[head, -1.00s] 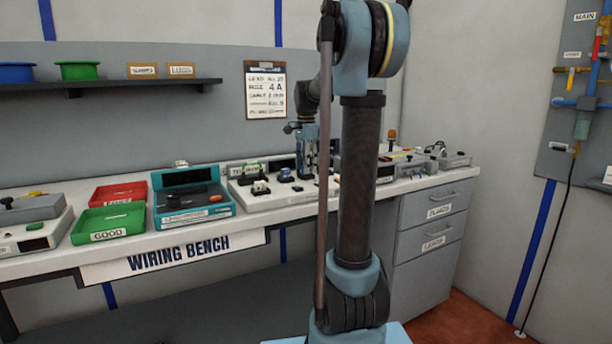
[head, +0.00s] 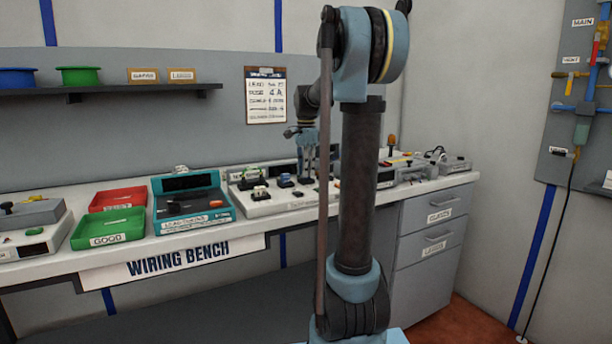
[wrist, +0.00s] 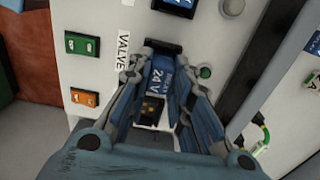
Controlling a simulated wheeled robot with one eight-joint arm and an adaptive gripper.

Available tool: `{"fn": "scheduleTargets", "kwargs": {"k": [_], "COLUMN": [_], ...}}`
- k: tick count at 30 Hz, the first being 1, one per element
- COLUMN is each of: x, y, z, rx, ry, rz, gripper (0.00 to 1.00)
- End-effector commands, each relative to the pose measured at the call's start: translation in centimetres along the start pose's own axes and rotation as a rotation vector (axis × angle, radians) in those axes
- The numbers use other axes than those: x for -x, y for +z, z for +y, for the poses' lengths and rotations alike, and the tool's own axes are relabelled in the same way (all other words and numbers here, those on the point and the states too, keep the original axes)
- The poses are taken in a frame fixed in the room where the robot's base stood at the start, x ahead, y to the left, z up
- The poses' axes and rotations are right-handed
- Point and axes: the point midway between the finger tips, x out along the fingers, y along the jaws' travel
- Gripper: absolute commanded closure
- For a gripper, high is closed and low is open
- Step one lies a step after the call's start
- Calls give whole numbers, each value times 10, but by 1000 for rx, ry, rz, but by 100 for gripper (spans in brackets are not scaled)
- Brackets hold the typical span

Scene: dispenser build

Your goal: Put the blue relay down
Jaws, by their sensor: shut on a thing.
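My gripper (wrist: 158,78) is shut on the blue relay (wrist: 161,72), which has a white "24V" marking and sits between the two fingers in the wrist view. In the head view my gripper (head: 307,166) points down over the white device board (head: 262,207) on the bench; the held relay is too small to make out there.
A green switch (wrist: 82,44), an orange switch (wrist: 84,97) and a "VALVE" label (wrist: 123,50) lie left of the gripper. Another blue block (wrist: 178,4) is at the top edge. On the bench, a teal tester (head: 190,203) and a green tray (head: 108,228) stand left.

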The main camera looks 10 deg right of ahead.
Motion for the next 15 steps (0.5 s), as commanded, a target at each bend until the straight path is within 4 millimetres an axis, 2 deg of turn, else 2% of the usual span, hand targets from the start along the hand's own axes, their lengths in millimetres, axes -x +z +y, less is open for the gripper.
{"fn": "scheduleTargets", "kwargs": {"k": [9,15], "x": [54,81], "y": [0,0], "z": [0,0], "rx": [0,0], "ry": [0,0], "rz": [0,0], "gripper": [99,99]}}
